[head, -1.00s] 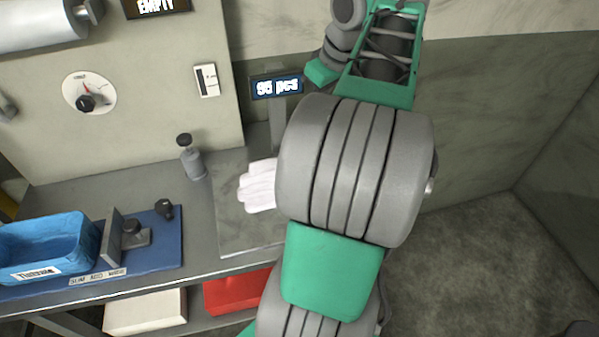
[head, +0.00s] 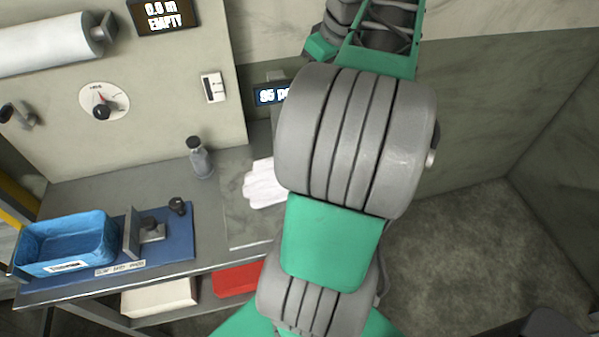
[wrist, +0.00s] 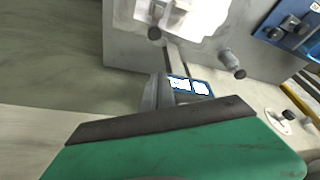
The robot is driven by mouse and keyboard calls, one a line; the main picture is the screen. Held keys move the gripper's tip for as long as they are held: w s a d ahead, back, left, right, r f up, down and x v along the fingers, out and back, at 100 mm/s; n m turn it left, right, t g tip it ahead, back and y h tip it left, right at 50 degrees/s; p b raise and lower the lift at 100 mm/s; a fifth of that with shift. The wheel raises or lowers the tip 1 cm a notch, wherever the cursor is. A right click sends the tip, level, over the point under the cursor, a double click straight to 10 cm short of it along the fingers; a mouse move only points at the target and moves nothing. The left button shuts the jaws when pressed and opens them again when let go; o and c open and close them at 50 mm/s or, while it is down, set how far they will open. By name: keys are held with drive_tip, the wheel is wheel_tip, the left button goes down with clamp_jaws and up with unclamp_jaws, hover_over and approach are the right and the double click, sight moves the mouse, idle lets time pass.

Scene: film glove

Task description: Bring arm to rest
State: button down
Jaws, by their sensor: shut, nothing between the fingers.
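My arm fills the middle of the head view, with grey ribbed joints and green links. In the wrist view, the green housing with a dark edge lies across the bottom. My gripper (wrist: 160,77) shows beyond that edge as narrow grey fingers close together, shut and empty. White gloves (head: 263,187) lie on a grey plate left of my arm, which hides part of the plate. The gloves also show at the top of the wrist view (wrist: 190,14), apart from the fingers.
A blue bin (head: 40,262) stands on a blue mat on the bench's left. A grey bottle (head: 201,160) stands by the back panel. The count display (head: 268,96) is partly behind my arm; in the wrist view it (wrist: 190,86) shows close beside the fingers. Floor at right is clear.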

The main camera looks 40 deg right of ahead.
idle(0.3)
drive_tip(key=s+d+f+m, duration=0.2)
drive_tip(key=s+f+m, duration=0.2)
drive_tip(key=f+m, duration=0.5)
drive_tip(key=s+a+f+g, duration=0.2)
drive_tip(key=a+f, duration=0.3)
drive_tip(key=w+a+r+n+t, duration=0.1)
drive_tip(key=a+n, duration=0.3)
drive_tip(key=a, duration=1)
drive_tip(key=w+a+r+n, duration=0.1)
drive_tip(key=w+a+n, duration=0.2)
drive_tip(key=a, duration=1.1)
drive_tip(key=shift+n+t, duration=0.4)
drive_tip(key=shift+n, duration=0.6)
